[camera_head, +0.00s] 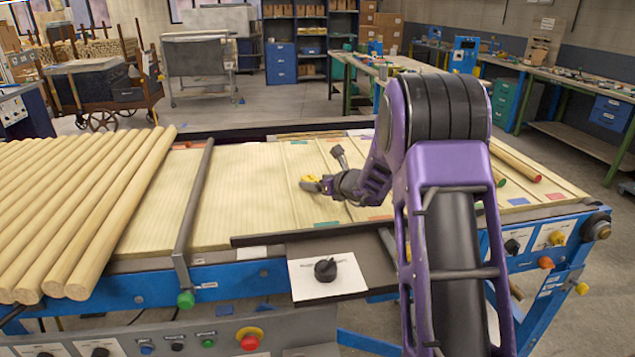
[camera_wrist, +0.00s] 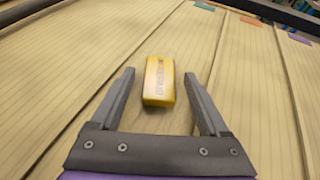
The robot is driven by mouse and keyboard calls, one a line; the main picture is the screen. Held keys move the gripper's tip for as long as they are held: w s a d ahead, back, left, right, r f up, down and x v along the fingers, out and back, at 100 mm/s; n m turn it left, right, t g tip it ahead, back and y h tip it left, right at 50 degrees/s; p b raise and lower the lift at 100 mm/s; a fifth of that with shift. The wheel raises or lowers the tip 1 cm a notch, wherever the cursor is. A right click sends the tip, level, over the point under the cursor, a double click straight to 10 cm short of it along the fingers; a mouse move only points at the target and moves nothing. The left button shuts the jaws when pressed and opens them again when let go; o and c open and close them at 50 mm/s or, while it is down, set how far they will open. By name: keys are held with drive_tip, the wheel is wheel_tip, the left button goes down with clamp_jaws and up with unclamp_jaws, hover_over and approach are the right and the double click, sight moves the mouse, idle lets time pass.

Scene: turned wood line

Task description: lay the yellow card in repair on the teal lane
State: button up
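The yellow card (camera_wrist: 158,82), a small block with dark lettering, lies between the fingers of my gripper (camera_wrist: 159,76) in the wrist view. A gap shows on each side of it, so the fingers are open and not gripping it. In the head view the yellow card (camera_head: 309,181) is partly covered by my gripper (camera_head: 314,185), low over the slatted wood bed. A teal mark (camera_wrist: 204,6) shows at the far end of a lane in the wrist view. In the head view a teal mark (camera_head: 327,224) sits at the lane's near edge, right of the card.
Long wooden rods (camera_head: 90,200) lie at the left, beside a dark crossbar (camera_head: 194,200). A dark rail and a knob (camera_head: 326,270) stand at the near edge. My arm hides part of the bed.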

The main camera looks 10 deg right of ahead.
drive_tip(key=shift+r+p, duration=0.25)
drive_tip(key=shift+p, duration=0.05)
drive_tip(key=v, duration=1.2)
drive_tip(key=shift+d, duration=0.1)
